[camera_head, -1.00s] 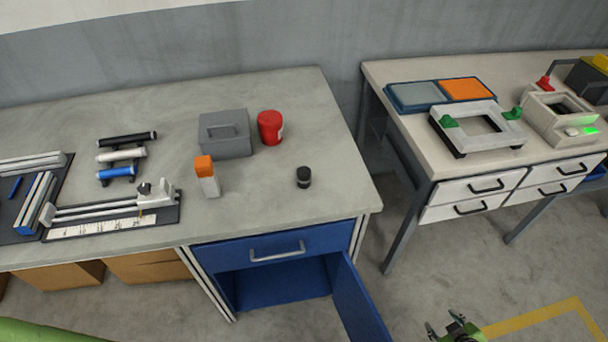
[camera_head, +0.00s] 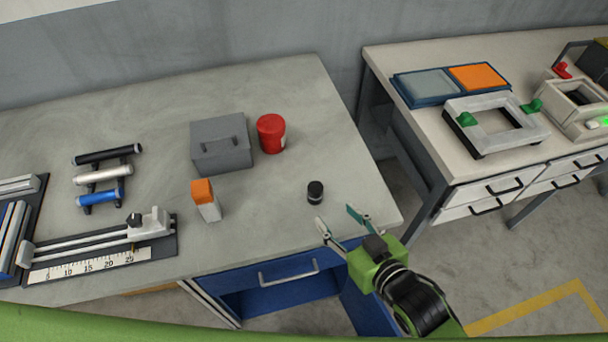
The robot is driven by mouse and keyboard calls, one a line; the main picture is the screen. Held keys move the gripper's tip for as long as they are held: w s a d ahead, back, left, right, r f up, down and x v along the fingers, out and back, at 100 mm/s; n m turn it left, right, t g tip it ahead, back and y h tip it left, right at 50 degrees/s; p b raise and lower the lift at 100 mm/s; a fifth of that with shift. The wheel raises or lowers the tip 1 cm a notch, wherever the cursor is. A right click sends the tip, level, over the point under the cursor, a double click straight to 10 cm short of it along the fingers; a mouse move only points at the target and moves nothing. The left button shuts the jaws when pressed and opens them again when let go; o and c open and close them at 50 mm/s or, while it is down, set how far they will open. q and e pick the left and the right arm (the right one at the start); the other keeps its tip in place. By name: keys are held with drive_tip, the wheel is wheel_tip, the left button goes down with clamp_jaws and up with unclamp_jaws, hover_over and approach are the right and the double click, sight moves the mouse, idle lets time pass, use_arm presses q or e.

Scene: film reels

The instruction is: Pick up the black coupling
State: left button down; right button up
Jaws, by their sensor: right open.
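The black coupling (camera_head: 315,192) is a small dark cylinder standing upright on the grey workbench (camera_head: 270,215), near its right front part. It has a lighter band near its base. My right gripper (camera_head: 335,219) comes in from the lower right, green and black. Its two fingers are spread apart and empty, pointing toward the coupling from just in front and to the right. A gap shows between the fingertips and the coupling. My left gripper does not show.
A measuring slide (camera_head: 95,249) and tubes on a rack (camera_head: 103,175) lie further left. A blue drawer (camera_head: 275,276) is below the bench edge.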

sight(319, 196)
drive_tip(key=shift+w+a+r, duration=0.1)
drive_tip(key=shift+w+a, duration=0.15)
drive_tip(key=shift+w, duration=0.05)
drive_tip(key=x, duration=0.3)
drive_tip(key=shift+w+a+p, duration=0.1)
drive_tip(key=shift+w+p, duration=0.15)
drive_tip(key=shift+p, duration=0.15)
drive_tip(key=x, duration=0.3)
drive_tip(key=shift+s, duration=0.15)
drive_tip(key=shift+w+a+f, duration=0.15)
drive_tip(key=shift+w+f, duration=0.1)
drive_tip(key=shift+f, duration=0.05)
drive_tip(key=shift+w+a+f+p, duration=0.2)
drive_tip(key=shift+w+p, duration=0.3)
drive_tip(key=shift+w, duration=0.15)
drive_tip(key=x, duration=0.3)
drive_tip(key=shift+w+d+f+p, duration=0.1)
drive_tip(key=shift+f+p, duration=0.1)
drive_tip(key=shift+p, duration=0.15)
drive_tip(key=shift+w+f, duration=0.1)
drive_tip(key=shift+w, duration=0.1)
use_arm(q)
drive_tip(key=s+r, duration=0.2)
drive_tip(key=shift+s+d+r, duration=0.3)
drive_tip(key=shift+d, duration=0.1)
use_arm(e)
drive_tip(key=c, duration=1.3)
